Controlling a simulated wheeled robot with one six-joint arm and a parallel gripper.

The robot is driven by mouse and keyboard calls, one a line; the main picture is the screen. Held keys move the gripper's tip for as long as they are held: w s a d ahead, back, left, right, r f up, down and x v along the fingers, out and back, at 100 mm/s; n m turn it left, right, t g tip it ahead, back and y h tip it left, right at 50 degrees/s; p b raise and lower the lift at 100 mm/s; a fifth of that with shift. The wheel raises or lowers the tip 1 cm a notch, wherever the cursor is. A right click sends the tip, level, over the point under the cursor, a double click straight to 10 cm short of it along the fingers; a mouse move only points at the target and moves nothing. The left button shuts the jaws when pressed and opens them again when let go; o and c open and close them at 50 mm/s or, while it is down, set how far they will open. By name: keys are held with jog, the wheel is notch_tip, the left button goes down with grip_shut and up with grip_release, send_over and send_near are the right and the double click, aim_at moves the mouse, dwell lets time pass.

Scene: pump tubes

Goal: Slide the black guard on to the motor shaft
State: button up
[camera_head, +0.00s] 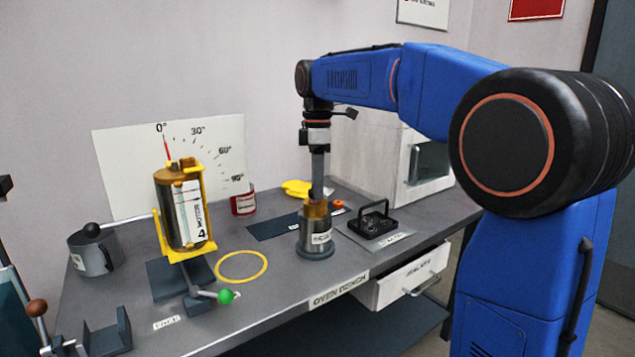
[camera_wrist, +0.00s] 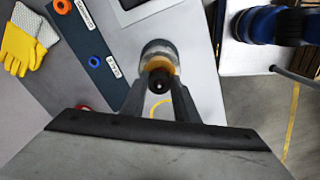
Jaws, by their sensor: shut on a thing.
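The motor appears to be the upright steel cylinder with an amber-brown top (camera_head: 318,236) on a round base on the bench. It also shows in the wrist view (camera_wrist: 158,48). My gripper (camera_head: 318,192) points straight down over it, its fingertips at the amber top. In the wrist view my gripper (camera_wrist: 159,88) is shut on a small dark round piece, which looks like the black guard (camera_wrist: 158,83). This piece lines up with the amber collar. The shaft is hidden, so I cannot tell whether the guard is around it or above it.
A tilted amber canister in a yellow cradle (camera_head: 180,209) stands left, with a yellow ring (camera_head: 241,266) beside it. A black handled fixture (camera_head: 373,222) stands right. Yellow gloves (camera_wrist: 20,48) and loose rings (camera_wrist: 94,62) lie behind. A drawer (camera_head: 400,278) is open in front.

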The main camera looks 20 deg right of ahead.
jog(key=o, duration=1.1)
jog(key=shift+f, duration=0.1)
notch_tip(320, 180, up, 17)
jog(key=shift+r, duration=0.2)
dwell(0.5)
jog(key=s+d+f+m+t, duration=0.1)
jog(key=s+f+m, duration=0.4)
jog(key=s+f, duration=0.6)
jog(key=s+d+f+m+t, duration=0.2)
jog(key=s+f+m, duration=0.3)
jog(key=s+f, duration=0.6)
jog(key=s+d+f+m+t, duration=0.1)
jog(key=s+d+f+m, duration=0.2)
jog(key=s+f, duration=0.8)
jog(key=shift+s+d+f+m+t, duration=0.1)
jog(key=shift+f+m+t, duration=0.1)
jog(key=shift+f+m, duration=0.6)
jog(key=shift+s+d+f+m+t, duration=0.15)
jog(key=shift+f+m, duration=0.35)
jog(key=shift+f, duration=0.55)
